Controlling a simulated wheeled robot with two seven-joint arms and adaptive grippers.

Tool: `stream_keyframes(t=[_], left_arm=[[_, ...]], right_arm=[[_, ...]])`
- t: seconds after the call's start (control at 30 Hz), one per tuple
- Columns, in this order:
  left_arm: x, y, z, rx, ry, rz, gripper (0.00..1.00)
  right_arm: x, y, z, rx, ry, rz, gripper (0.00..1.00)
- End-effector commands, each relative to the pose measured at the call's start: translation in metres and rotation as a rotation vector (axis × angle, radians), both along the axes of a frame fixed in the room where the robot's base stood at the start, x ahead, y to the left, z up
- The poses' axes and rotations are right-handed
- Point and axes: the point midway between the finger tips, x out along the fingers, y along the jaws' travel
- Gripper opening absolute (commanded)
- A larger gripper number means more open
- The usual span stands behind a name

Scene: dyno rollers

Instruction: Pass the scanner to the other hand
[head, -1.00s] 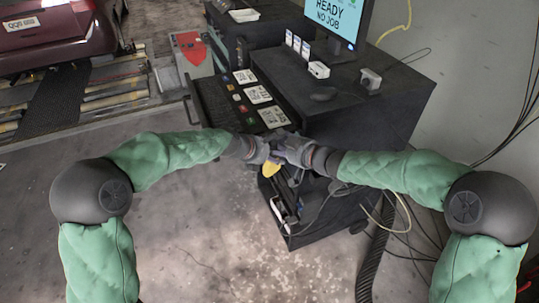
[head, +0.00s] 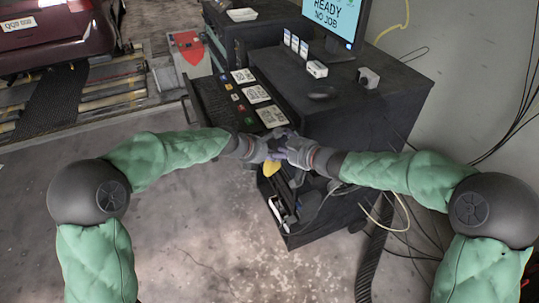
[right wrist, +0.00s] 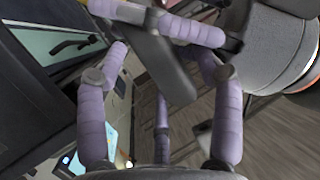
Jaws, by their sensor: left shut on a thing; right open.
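The scanner (head: 271,169) shows in the head view as a small yellow and dark shape under the two hands. My left gripper (head: 264,150) is shut on it, and the fingers hide most of it. My right gripper (head: 283,153) is open, close against the left one from the right. In the right wrist view, the dark body of the scanner (right wrist: 165,68) hangs tilted between the spread purple fingers of my right gripper (right wrist: 160,110). Purple fingers of my left gripper (right wrist: 190,30) cross the scanner at the top. I cannot tell whether the right fingers touch it.
A dark cabinet (head: 375,105) with a monitor (head: 335,20) stands behind the hands. Its open drawer (head: 213,100) holds printed cards (head: 256,94). Cables hang at the right. A dark red car (head: 55,35) is at the far left. The floor (head: 180,225) in front is clear.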

Motion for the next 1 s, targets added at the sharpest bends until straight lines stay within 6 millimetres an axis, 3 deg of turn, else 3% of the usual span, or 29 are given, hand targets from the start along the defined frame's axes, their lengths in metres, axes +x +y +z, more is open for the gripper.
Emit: stream_keyframes(t=[0.4, 0.7, 0.87, 1.0], left_arm=[[0.000, 0.001, -0.001, 0.001, 0.001, 0.001, 0.00], [0.000, 0.001, 0.000, 0.000, -0.001, 0.001, 0.00], [0.000, 0.001, 0.000, 0.000, -0.001, 0.001, 0.00], [0.000, 0.001, 0.000, 0.000, -0.001, 0.001, 0.00]], right_arm=[[-0.056, -0.052, 0.027, 0.001, -0.007, -0.005, 0.75], [-0.076, -0.069, 0.033, 0.002, -0.001, -0.005, 0.75], [-0.073, -0.067, 0.008, 0.030, 0.054, -0.032, 0.75], [-0.069, -0.062, -0.044, 0.075, 0.168, -0.096, 0.75]])
